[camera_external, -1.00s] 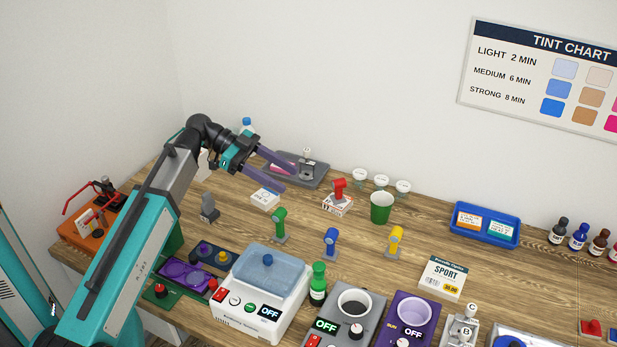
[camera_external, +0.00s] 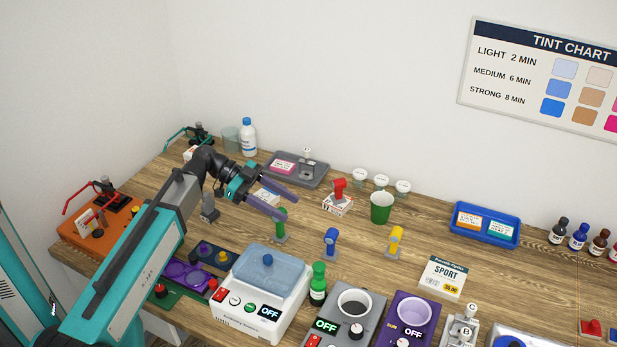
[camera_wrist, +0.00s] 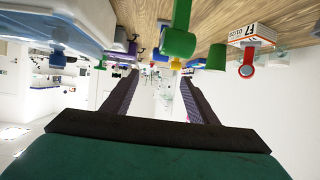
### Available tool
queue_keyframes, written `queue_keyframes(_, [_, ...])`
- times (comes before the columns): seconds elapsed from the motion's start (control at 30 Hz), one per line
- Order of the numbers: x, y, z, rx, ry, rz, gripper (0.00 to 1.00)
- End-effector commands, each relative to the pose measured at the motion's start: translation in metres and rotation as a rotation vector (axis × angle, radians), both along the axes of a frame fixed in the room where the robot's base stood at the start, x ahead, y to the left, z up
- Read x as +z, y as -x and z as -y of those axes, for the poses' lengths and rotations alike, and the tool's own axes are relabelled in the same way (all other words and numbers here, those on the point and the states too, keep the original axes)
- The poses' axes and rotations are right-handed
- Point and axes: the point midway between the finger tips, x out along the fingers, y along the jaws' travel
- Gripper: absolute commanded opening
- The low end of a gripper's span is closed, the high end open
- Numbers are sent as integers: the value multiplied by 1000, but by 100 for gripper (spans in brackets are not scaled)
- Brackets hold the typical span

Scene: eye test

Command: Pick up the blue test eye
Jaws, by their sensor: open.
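The blue test eye (camera_external: 330,241) stands upright on a small grey base, in the middle of the wooden bench. My gripper (camera_external: 291,208) is open and empty, up and to the left of it in the external view. Its two purple fingers reach in front of the upper part of the green test eye (camera_external: 280,231). Whether they touch it I cannot tell. In the wrist view the bench shows upside down, with the green test eye (camera_wrist: 178,42) large just beyond my open fingers (camera_wrist: 160,80).
A yellow test eye (camera_external: 395,241) stands to the right. A red one (camera_external: 339,189) is on a white box, near a green cup (camera_external: 381,208).

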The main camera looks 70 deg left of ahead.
Motion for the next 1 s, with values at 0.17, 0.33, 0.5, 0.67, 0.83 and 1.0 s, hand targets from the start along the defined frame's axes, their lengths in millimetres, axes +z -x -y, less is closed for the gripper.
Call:
queue_keyframes(0.17, [-2,-5,5,-2,1,0,53])
queue_keyframes(0.33, [-9,-19,18,-3,2,-2,53])
queue_keyframes(0.5, [-18,-37,32,-2,2,-1,53])
queue_keyframes(0.67, [-26,-52,44,-1,1,-1,53])
queue_keyframes(0.83, [-32,-60,51,-1,0,0,53])
queue_keyframes(1.0, [-33,-61,52,0,0,0,53])
